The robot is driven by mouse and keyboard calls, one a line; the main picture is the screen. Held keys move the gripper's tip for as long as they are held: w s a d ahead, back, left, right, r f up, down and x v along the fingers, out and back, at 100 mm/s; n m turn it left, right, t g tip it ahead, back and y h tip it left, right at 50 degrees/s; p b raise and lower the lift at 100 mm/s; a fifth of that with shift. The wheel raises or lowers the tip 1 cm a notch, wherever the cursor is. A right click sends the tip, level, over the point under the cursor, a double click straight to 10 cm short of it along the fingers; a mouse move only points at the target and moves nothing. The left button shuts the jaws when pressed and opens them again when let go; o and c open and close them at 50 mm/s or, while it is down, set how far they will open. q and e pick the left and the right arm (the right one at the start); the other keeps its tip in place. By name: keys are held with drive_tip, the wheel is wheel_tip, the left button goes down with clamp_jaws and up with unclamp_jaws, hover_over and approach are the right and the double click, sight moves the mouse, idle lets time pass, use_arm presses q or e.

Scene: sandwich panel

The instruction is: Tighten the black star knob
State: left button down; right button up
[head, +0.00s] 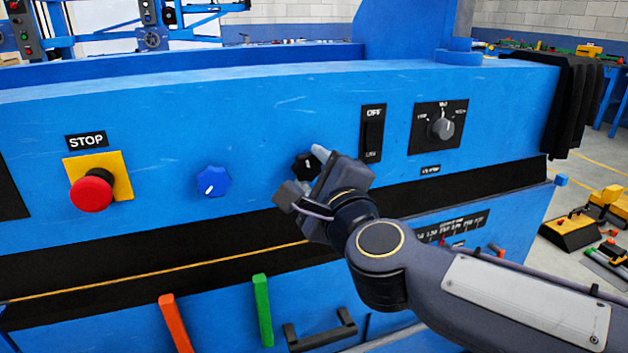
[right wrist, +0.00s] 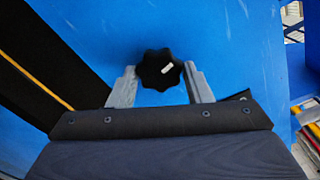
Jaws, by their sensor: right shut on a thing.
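The black star knob (head: 304,164) sits on the blue front panel, between a blue star knob and the OFF switch. In the head view my right gripper partly covers it. In the right wrist view the knob (right wrist: 158,72) shows its lobed face with a short white mark. My right gripper (head: 306,174) is shut on the black star knob, with one grey finger on each side, as the right wrist view also shows (right wrist: 161,84). My left gripper is not in view.
Left on the panel are a blue star knob (head: 213,181) and a red stop button (head: 92,190) on a yellow plate. Right are a black rocker switch (head: 373,135) and a rotary selector (head: 442,128). Orange (head: 175,322) and green (head: 262,310) levers and a black handle (head: 320,332) stand below.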

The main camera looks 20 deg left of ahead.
drive_tip(key=shift+f+m+b, duration=0.15)
drive_tip(key=shift+m+b, duration=0.3)
drive_tip(key=shift+m, duration=0.65)
drive_tip(key=o, duration=1)
drive_tip(key=p+v, duration=0.1)
drive_tip(key=v, duration=0.6)
drive_tip(key=shift+s+d, duration=0.2)
drive_tip(key=shift+s, duration=0.15)
